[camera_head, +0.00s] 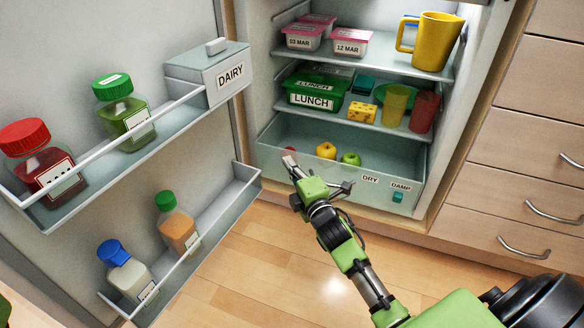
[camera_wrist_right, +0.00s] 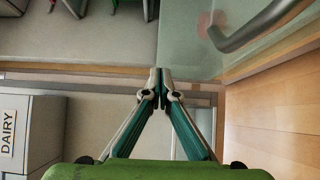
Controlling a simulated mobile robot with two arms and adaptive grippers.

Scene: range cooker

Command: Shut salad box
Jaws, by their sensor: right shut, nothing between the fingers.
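The salad box (camera_head: 268,139) is the see-through drawer at the bottom of the open fridge. It is pulled out, and its inside shows from above. A yellow fruit (camera_head: 326,150) and a green fruit (camera_head: 351,158) lie in it. My right gripper (camera_head: 290,163) is shut and empty at the left part of the box front, partly covering it. In the right wrist view, the closed fingertips (camera_wrist_right: 159,74) are close to the glassy box panel (camera_wrist_right: 188,40). A curved metal handle (camera_wrist_right: 262,28) is to their right. I cannot tell whether the fingers touch the box. My left gripper is not in view.
The open fridge door is at the left, with bottles and a DAIRY box (camera_head: 222,80); its lower rack (camera_head: 245,172) is close to the salad box's left side. Shelves above hold a green LUNCH box (camera_head: 312,97) and a yellow jug (camera_head: 433,42). The wooden floor (camera_head: 270,260) in front is free.

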